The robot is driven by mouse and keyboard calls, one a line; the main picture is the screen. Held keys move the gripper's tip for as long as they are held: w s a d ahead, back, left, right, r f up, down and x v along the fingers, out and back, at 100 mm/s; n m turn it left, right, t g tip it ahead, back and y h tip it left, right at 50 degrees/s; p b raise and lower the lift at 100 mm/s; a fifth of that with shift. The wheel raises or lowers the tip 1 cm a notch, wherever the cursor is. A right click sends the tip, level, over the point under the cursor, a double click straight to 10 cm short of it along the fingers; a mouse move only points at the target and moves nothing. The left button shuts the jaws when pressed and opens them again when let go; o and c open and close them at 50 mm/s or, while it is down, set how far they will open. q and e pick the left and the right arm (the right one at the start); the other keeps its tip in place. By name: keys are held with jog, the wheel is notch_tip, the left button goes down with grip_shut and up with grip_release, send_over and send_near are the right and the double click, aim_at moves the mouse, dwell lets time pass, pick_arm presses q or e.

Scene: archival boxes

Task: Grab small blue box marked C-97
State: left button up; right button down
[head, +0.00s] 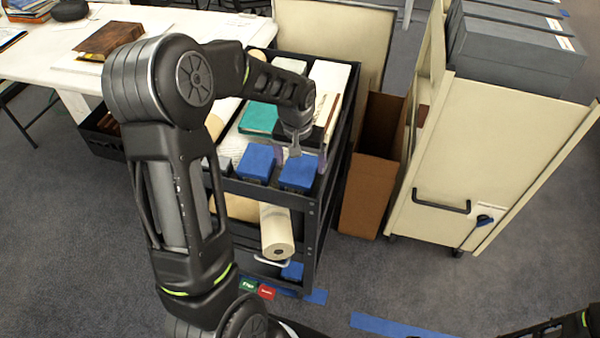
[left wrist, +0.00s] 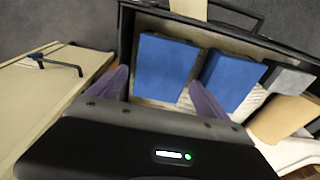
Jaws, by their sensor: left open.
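Two small blue boxes stand side by side on the top shelf of a black cart (head: 312,205). The right blue box (head: 298,174) is under my left gripper (head: 301,160); the left blue box (head: 256,163) is beside it. No marking is readable on either, so I cannot tell which is C-97. In the left wrist view, my open left gripper (left wrist: 162,92) has its purple fingers spread toward one blue box (left wrist: 165,68). That box lies ahead between the fingers, apparently not gripped. The other blue box (left wrist: 234,80) is to its right.
A teal box (head: 259,118) and papers share the shelf. A rolled sheet (head: 277,232) and another blue box (head: 292,271) are lower on the cart. A brown open carton (head: 367,196) and a cream cabinet (head: 480,160) with grey boxes (head: 515,55) stand right.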

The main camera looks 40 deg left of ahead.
aim_at(300, 168)
pick_arm(q)
notch_tip(300, 168, down, 4)
jog(key=shift+w+a+f+p, duration=0.15)
jog(key=shift+p, duration=0.25)
dwell(0.3)
jog(key=c, duration=1.4)
